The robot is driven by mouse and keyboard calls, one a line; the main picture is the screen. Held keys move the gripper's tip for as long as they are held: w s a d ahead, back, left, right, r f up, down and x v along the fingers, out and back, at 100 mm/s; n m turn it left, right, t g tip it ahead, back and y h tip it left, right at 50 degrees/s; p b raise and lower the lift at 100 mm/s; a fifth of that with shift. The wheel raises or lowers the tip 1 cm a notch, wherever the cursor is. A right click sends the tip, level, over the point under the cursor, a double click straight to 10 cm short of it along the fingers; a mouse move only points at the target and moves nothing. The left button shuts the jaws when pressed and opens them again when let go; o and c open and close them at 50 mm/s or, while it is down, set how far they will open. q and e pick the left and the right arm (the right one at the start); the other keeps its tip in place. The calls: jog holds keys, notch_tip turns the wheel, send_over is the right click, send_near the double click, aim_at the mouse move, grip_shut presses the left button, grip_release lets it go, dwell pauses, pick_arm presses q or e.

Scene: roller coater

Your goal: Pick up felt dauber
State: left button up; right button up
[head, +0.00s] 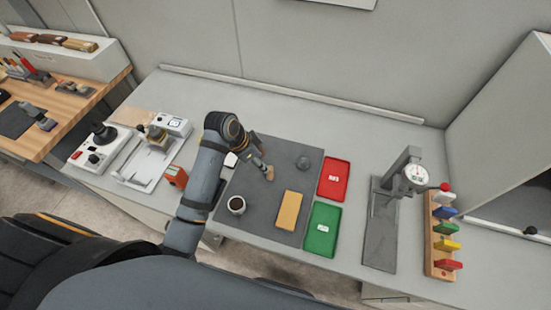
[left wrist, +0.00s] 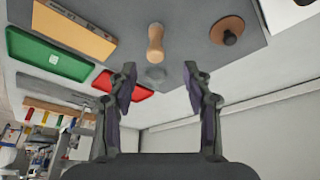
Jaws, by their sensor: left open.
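A small tan, waisted wooden piece, which looks like the felt dauber (left wrist: 155,43), is on the grey mat. The dauber shows above the gap between the fingertips, apart from both. My right gripper is not in view.
A brown disc with a dark knob (left wrist: 228,38) is near. Red (head: 334,164) and green (head: 322,247) trays and a dial gauge stand (head: 379,230) lie right.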

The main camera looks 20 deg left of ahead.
aim_at(270, 172)
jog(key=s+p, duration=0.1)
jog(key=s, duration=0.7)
pick_arm(q)
jog(key=x, duration=0.3)
jog(key=s+x, duration=0.1)
jog(key=shift+w+d+f, duration=0.15)
jog(key=shift+d+f, duration=0.05)
jog(key=shift+f, duration=0.2)
jog(key=shift+p+x, duration=0.9)
jog(key=shift+p, duration=0.15)
jog(key=x, duration=0.3)
jog(key=shift+w, duration=0.1)
jog(key=c, duration=0.6)
grip_shut()
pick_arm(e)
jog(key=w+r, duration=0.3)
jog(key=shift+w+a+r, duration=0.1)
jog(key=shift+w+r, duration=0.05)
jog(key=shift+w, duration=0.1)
